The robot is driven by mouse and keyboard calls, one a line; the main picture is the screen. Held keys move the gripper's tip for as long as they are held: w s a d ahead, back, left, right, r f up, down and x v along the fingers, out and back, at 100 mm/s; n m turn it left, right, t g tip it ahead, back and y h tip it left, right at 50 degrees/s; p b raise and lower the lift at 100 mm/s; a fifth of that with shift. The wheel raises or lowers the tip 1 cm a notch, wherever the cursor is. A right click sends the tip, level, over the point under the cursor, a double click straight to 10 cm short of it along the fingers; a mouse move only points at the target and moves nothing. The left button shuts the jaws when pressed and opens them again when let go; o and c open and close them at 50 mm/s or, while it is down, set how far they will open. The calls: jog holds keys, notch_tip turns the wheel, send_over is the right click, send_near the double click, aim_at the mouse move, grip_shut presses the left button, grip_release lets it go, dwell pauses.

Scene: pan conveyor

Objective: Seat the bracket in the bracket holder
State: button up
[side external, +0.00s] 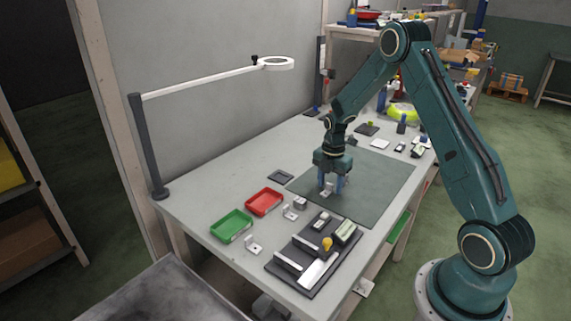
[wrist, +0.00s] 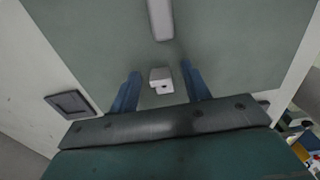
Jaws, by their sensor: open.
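My gripper (side external: 331,186) points down low over the dark green mat, its two blue fingers apart. In the wrist view my gripper (wrist: 161,71) has a small pale bracket (wrist: 162,80) between its fingers, with a visible gap on each side. The bracket (side external: 327,191) shows only partly in the side view, near the fingertips. It has a dark hole in its near face. A small dark square frame (side external: 281,177), perhaps the bracket holder, lies on the table left of the mat; it also shows in the wrist view (wrist: 70,103). I cannot tell for sure that it is the holder.
A red tray (side external: 264,202) and a green tray (side external: 231,226) stand at the left front. Small pale metal parts (side external: 253,246) lie near them. A dark board (side external: 292,285) with several parts is at the front. The mat (side external: 385,185) is largely clear around my gripper.

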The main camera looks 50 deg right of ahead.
dwell(0.4)
grip_shut()
jog(key=shift+r, duration=0.1)
notch_tip(320, 180, up, 20)
dwell(0.8)
dwell(0.6)
jog(key=w+a+f+m, duration=0.1)
jog(key=w+f+m, duration=0.5)
jog(key=m, duration=0.3)
jog(key=w+a+f+m, duration=0.2)
jog(key=w+f+m, duration=0.4)
jog(key=w+m, duration=0.3)
jog(key=shift+a+f, duration=0.25)
jog(key=shift+f, duration=0.15)
